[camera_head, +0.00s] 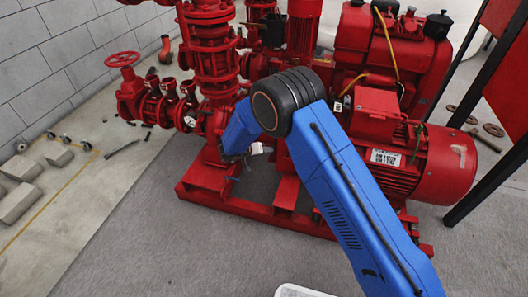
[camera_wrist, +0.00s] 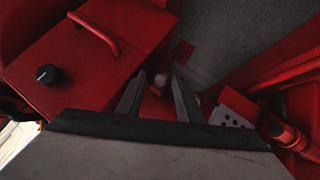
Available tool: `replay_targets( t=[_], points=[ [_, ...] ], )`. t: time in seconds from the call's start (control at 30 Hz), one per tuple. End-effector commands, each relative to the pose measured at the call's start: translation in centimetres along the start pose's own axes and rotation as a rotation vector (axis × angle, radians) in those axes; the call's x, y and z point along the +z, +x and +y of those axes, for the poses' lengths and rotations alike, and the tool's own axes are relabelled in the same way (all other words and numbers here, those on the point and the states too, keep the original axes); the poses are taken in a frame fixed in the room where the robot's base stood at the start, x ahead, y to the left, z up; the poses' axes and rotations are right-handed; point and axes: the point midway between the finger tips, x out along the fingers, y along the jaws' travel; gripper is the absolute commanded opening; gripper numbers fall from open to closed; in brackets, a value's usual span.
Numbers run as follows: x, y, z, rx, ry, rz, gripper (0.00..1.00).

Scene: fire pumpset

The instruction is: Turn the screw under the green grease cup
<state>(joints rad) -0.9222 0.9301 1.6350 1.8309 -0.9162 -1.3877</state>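I cannot make out a green grease cup or its screw in either view. In the wrist view my gripper (camera_wrist: 159,78) shows two dark fingers spread apart with a gap between them, so it is open. A small pale and reddish part shows in and just beyond the gap, too dark and small to identify. No contact with the fingers is visible. In the head view my blue arm reaches over the red pumpset (camera_head: 375,112) to its middle, and the arm hides most of the gripper and the parts behind it.
In the head view the red motor (camera_head: 448,165) is right; grey blocks (camera_head: 22,168) lie far left.

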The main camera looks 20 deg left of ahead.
Motion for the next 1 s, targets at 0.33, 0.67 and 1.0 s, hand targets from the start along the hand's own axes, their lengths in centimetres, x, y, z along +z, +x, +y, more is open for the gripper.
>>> replay_targets(
  t=[0.33, 0.67, 1.0],
  points=[
    [0.0, -2.1, -0.1, -0.001, -0.001, 0.0, 0.33],
    [0.0, -8.6, -0.1, -0.002, -0.001, 0.001, 0.33],
    [0.0, -14.9, -0.1, -0.002, -0.001, 0.001, 0.33]
  ],
)
